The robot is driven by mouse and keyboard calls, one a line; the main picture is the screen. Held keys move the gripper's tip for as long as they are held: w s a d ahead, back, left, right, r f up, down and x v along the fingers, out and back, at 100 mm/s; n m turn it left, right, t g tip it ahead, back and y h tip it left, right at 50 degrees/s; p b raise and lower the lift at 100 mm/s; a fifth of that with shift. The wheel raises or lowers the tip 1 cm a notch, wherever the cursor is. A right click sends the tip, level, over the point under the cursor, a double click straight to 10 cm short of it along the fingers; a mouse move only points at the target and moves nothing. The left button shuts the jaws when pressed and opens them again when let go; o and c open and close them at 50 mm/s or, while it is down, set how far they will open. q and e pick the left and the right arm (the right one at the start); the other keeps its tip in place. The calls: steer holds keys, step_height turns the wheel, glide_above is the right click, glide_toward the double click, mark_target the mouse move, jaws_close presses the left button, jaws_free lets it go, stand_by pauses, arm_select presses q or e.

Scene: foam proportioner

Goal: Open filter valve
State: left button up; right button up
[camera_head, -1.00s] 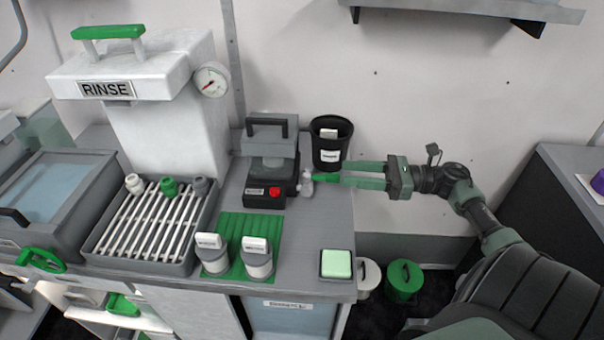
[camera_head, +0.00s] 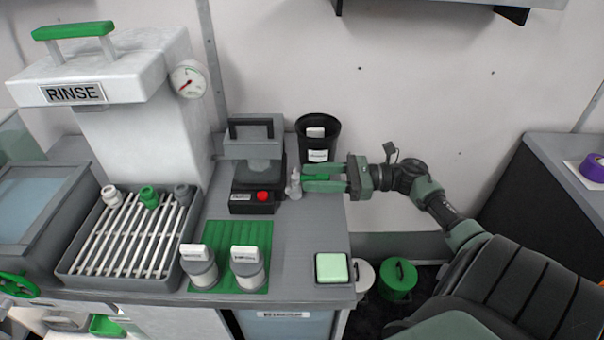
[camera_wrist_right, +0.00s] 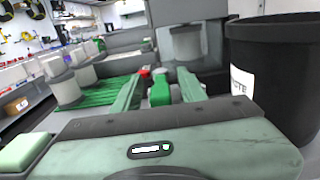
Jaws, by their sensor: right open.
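In the right wrist view the green handle (camera_wrist_right: 160,93) stands between the two open fingers (camera_wrist_right: 160,82), with gaps showing on both sides. Whether the handle touches a finger cannot be told. My left gripper is not in view.
A black bin (camera_head: 318,137) stands close behind my right gripper and fills the right of the wrist view (camera_wrist_right: 275,75). Two labelled cups (camera_head: 200,268) stand on a green mat (camera_head: 237,236). A pale green pad (camera_head: 331,267) lies near the front edge.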

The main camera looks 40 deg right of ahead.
mark_target(300, 177)
steer(key=shift+p+x, duration=0.3)
steer(key=shift+x, duration=1.25)
jaws_close()
